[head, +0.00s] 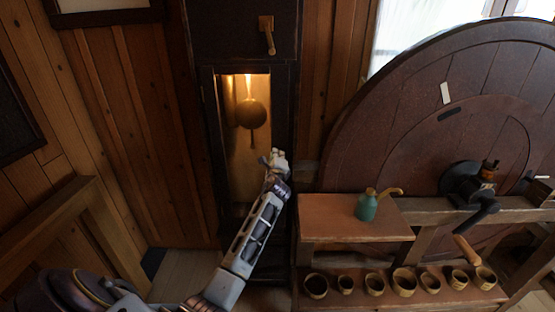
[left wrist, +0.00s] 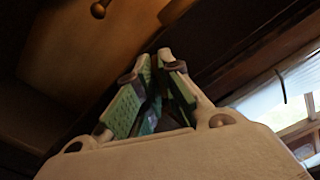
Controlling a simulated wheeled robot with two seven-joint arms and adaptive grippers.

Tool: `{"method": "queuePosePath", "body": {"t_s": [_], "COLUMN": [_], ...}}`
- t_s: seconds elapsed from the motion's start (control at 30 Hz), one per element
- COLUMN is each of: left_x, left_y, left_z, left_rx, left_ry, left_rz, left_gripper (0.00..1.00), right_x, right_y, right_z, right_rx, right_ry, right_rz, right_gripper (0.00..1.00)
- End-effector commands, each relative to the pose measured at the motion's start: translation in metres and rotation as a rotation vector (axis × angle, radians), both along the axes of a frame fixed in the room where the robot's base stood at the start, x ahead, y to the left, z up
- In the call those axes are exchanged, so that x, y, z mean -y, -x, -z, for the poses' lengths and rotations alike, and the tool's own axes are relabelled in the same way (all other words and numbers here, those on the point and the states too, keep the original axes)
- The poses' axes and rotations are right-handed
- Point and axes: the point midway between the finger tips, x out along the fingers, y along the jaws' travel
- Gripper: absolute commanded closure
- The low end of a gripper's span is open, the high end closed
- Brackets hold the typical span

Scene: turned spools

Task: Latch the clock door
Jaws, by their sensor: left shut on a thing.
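The tall dark clock case stands against the wood wall. Its door (head: 283,110) has a dark frame around a lit opening, where a round brass pendulum (head: 251,113) hangs. A brass turn latch (head: 267,35) sits above the door, its lever hanging down. My left gripper (head: 275,158) is at the right side of the door, about mid-height. In the left wrist view its green-padded fingers (left wrist: 154,88) are close together on a dark part, seemingly the door's edge; the contact is mostly hidden. I cannot tell whether the door is fully closed. My right gripper is not in view.
To the right, a bench (head: 340,231) bears a green oil can (head: 367,206). Several small wooden cups (head: 376,284) stand on the shelf below. A big wooden wheel (head: 430,120) with a crank (head: 468,248) stands behind. A wooden rail (head: 50,225) is at the left.

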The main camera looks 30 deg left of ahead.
Motion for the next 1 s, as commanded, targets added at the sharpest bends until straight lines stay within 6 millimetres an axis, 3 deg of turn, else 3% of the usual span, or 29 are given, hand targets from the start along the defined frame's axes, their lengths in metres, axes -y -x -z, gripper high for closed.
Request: {"method": "queuePosePath", "body": {"t_s": [0.27, 0.5, 0.67, 1.0], "left_x": [-0.001, -0.001, -0.001, -0.001], "left_y": [0.000, 0.001, 0.001, 0.001], "left_z": [0.003, 0.003, 0.003, 0.003], "left_rx": [0.130, 0.209, 0.235, 0.247], "left_ry": [0.212, 0.341, 0.385, 0.406], "left_rz": [-0.001, -0.002, -0.002, -0.003], "left_gripper": [1.00, 1.00, 1.00, 1.00], "right_x": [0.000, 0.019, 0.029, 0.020], "right_y": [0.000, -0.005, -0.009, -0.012], "right_z": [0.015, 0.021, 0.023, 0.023], "right_rx": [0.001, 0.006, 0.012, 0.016], "right_ry": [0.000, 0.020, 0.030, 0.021], "right_rz": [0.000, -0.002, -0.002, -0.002], "right_gripper": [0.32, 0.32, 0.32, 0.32]}}
